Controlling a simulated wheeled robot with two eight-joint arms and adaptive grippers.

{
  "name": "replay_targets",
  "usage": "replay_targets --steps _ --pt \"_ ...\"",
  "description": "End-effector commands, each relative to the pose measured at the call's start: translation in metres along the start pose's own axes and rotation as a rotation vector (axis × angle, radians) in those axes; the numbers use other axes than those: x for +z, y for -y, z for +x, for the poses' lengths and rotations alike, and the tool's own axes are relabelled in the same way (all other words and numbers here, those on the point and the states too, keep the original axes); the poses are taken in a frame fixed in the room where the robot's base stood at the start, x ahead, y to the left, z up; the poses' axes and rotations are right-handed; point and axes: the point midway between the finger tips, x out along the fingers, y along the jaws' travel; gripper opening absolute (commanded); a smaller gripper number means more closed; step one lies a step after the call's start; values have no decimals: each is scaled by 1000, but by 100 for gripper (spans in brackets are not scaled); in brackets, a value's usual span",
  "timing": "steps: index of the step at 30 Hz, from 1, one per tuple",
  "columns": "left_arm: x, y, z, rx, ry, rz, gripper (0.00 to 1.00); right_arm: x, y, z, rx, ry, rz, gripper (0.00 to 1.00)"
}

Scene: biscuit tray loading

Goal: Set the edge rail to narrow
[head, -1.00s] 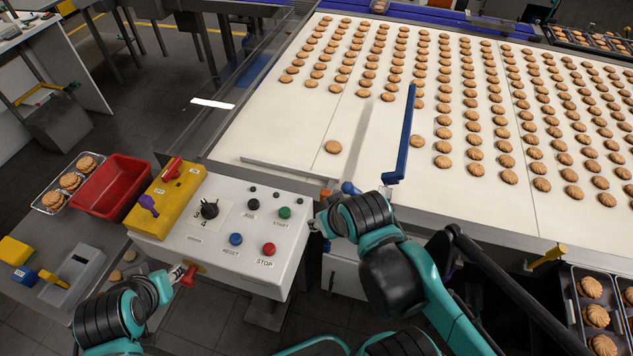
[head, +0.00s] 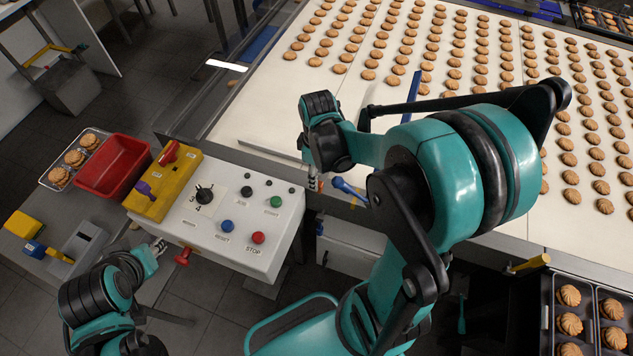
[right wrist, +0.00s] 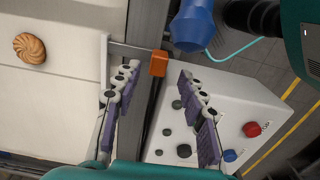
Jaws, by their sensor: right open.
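A low pale rail strip (head: 268,150) lies along the near left end of the belt; I take it for the edge rail. An orange block (right wrist: 158,64) sits at the end of a metal arm in the right wrist view. A blue knob (head: 346,188) is beside it and also shows in the right wrist view (right wrist: 192,25). My right gripper (head: 313,180) points down at the belt's near corner. In the right wrist view its open fingers (right wrist: 159,76) stand either side of the orange block's line, empty. Contact cannot be told. My left gripper (head: 158,247) is by the control box, its jaws unclear.
The control box (head: 240,240) with buttons and a dial stands left of the right gripper. A red bin (head: 112,168) and a biscuit tray (head: 60,160) lie farther left. Biscuits cover the belt (head: 260,110). A blue bar (head: 413,92) stands behind my right arm.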

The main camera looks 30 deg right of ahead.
Motion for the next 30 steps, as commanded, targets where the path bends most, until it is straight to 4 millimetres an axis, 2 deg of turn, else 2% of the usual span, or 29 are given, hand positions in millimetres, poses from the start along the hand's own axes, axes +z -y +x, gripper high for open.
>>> replay_targets --steps 1,3,9,19,20,24,30 --pt "4 0 5 0 0 0 33 0 0 12 0 0 0 41" --pt "6 0 8 0 0 0 33 -1 -1 24 1 -1 1 41" --pt "10 0 14 0 0 0 33 0 0 46 1 -1 2 41" --pt "10 0 14 0 0 0 33 0 0 50 2 -1 2 41" --pt "10 0 14 0 0 0 33 0 0 50 2 -1 2 39" --pt "10 0 14 0 0 0 33 0 0 50 2 -1 2 2" --pt "10 0 14 0 0 0 33 0 -1 50 2 -1 3 0"
